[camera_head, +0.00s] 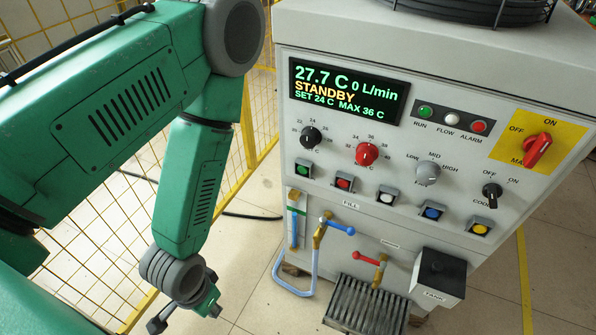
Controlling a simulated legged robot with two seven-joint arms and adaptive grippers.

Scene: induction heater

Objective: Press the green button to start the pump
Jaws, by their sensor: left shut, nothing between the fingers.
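The green button (303,169) sits in a dark square housing at the left end of a row of push buttons on the grey cabinet's front. The display (347,93) above reads 27.7 C, 0 L/min, STANDBY, SET 24 C, MAX 36 C. My left gripper (186,318) is at the lower left, below and to the left of the green button, clear of the cabinet. It is shut and empty, pointing down. My right gripper is not in view.
Beside the green button are red (344,183), white, blue and yellow buttons. A blue-handled valve (337,227) and a red-handled valve (368,258) stick out below. A yellow mesh fence (262,110) stands behind my left arm.

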